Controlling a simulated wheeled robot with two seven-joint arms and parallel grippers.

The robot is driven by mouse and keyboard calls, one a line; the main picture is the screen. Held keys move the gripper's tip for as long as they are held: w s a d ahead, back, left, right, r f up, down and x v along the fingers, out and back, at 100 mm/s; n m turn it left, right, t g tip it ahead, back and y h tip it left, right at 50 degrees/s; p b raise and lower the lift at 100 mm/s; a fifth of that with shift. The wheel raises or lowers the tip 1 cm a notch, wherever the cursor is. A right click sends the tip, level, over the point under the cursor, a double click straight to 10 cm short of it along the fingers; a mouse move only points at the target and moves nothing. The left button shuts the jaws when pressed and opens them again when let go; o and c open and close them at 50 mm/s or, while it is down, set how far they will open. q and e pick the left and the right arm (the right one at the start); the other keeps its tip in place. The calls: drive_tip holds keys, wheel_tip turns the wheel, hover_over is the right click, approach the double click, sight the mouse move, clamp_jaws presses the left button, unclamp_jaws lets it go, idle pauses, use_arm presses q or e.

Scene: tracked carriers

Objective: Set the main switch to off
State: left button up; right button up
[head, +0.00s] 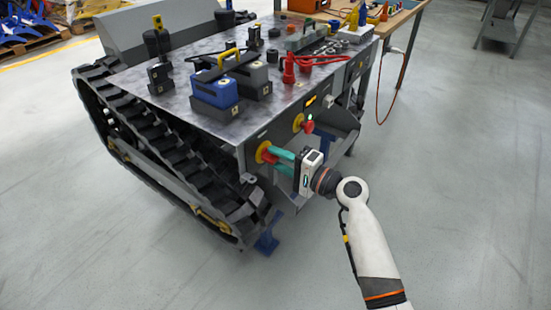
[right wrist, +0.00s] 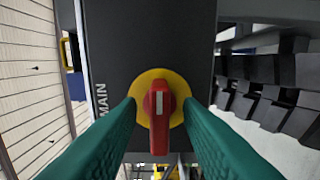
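The main switch is a red handle on a yellow disc. In the right wrist view the switch (right wrist: 160,105) sits on a dark panel beside the sideways lettering MAIN, its handle pointing down in that picture. In the head view its yellow disc (head: 262,152) shows on the near end of the carrier's side. My right gripper (head: 277,160) is open at the switch, with one green finger on each side of the red handle. Gaps show between the handle and the fingers. The fingers partly hide the switch in the head view. My left gripper is not in view.
A second red and yellow control (head: 298,122) is farther along the same side. The carrier's top (head: 185,95) holds a blue battery-like block (head: 214,92), red cables (head: 305,62) and other parts. A black track (head: 150,140) runs along the left. The floor at right is clear.

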drive_tip(key=shift+w+a, duration=0.3)
drive_tip(key=shift+a, duration=0.15)
clamp_jaws()
